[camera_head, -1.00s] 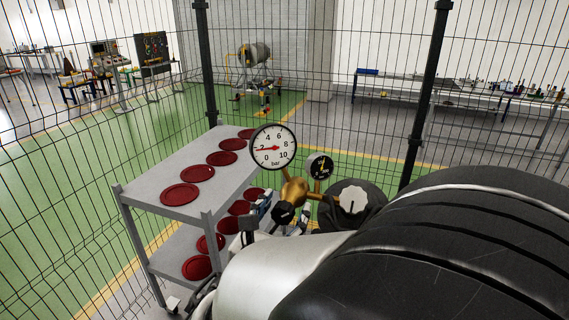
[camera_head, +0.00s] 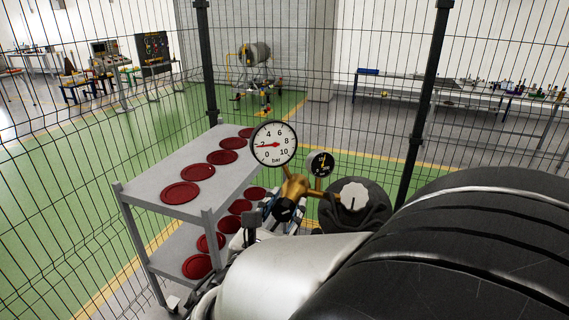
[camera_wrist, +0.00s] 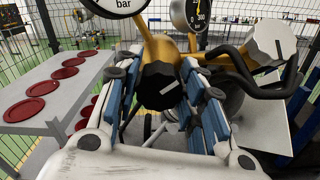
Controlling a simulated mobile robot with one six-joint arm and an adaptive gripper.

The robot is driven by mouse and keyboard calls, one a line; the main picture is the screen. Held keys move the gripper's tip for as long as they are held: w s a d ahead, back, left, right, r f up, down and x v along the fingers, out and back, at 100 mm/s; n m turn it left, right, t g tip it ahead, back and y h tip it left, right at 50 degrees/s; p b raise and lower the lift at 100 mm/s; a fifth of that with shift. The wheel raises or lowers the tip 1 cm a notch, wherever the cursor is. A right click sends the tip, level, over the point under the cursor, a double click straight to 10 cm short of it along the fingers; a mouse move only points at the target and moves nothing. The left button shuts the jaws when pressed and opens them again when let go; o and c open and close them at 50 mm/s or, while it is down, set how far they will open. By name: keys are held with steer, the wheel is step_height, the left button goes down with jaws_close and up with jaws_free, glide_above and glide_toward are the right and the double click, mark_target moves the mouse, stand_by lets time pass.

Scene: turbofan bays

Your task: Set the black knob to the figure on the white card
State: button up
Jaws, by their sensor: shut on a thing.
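The black knob (camera_wrist: 160,86) sits at the front of a brass fitting in the wrist view, with a white mark on its face pointing to the lower right. My gripper (camera_wrist: 163,92) is shut on it, with a blue-padded finger on each side. In the head view my gripper (camera_head: 264,214) is partly hidden by my arm, and the knob (camera_head: 284,211) is dark and small. Above it a white gauge (camera_head: 274,144), marked 0 to 10 bar, has its red needle near 2. I can make out no white card with a figure.
A small black gauge (camera_head: 320,164) and a pale fluted knob (camera_head: 354,196) stand to the right of the brass fitting. A grey shelf cart (camera_head: 150,188) with several red discs stands at the left. Wire fencing (camera_head: 424,100) runs behind.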

steer(key=shift+m, duration=0.4)
steer(key=o, duration=1)
steer(key=shift+o, duration=0.2)
steer(key=v, duration=0.7)
steer(key=shift+s, duration=0.25)
